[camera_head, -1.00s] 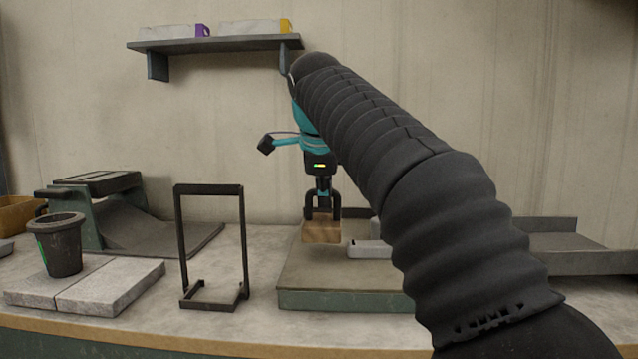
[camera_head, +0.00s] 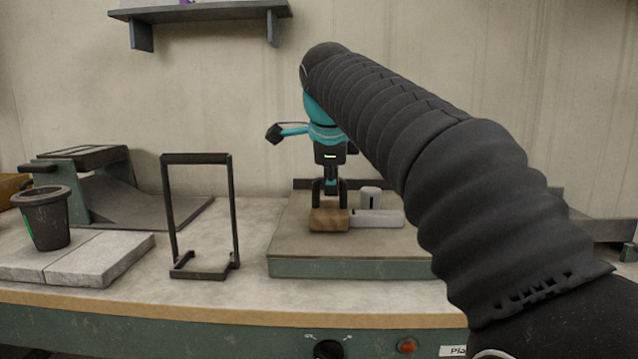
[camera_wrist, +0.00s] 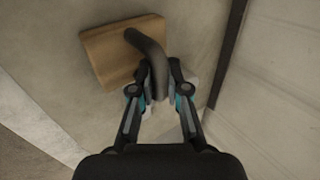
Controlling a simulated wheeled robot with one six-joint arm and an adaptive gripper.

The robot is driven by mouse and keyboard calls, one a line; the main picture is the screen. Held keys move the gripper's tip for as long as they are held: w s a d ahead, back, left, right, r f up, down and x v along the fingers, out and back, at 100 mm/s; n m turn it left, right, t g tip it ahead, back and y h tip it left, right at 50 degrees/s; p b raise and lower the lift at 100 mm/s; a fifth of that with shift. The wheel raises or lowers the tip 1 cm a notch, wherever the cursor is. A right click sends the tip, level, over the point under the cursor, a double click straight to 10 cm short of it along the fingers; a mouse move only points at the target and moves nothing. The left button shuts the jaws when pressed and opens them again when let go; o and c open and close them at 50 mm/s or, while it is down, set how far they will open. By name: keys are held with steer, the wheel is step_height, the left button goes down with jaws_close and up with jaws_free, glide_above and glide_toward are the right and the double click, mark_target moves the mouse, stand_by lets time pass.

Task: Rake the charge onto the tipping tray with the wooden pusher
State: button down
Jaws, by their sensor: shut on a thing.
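My gripper (camera_head: 330,187) is shut on the dark curved handle of the wooden pusher (camera_head: 329,220). The pusher's block is low over the raised plate (camera_head: 300,240), at or close to its surface. In the wrist view the wooden block (camera_wrist: 108,52) lies ahead of my gripper (camera_wrist: 158,88). Pale grey pieces (camera_head: 377,219), likely the charge, lie on the plate just right of the block; I cannot tell whether they touch it. One small piece stands upright behind. A grey tray-like part (camera_head: 598,229) at the right, perhaps the tipping tray, is mostly hidden by my arm.
A thin black frame (camera_head: 235,210) stands left of the plate. A dark pot (camera_head: 46,222) stands on pale slabs (camera_head: 105,258), before a green-sided ramp unit (camera_head: 140,200). A low rail runs along the plate's back. A shelf (camera_head: 200,12) hangs above. The plate's front is clear.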

steer(key=shift+d+b, duration=2.05)
steer(key=shift+d, duration=6.55)
steer(key=shift+d+p, duration=2.65)
steer(key=shift+d, duration=7)
steer(key=shift+a, duration=1.05)
step_height(320, 180, up, 7)
steer(key=shift+a, duration=0.45)
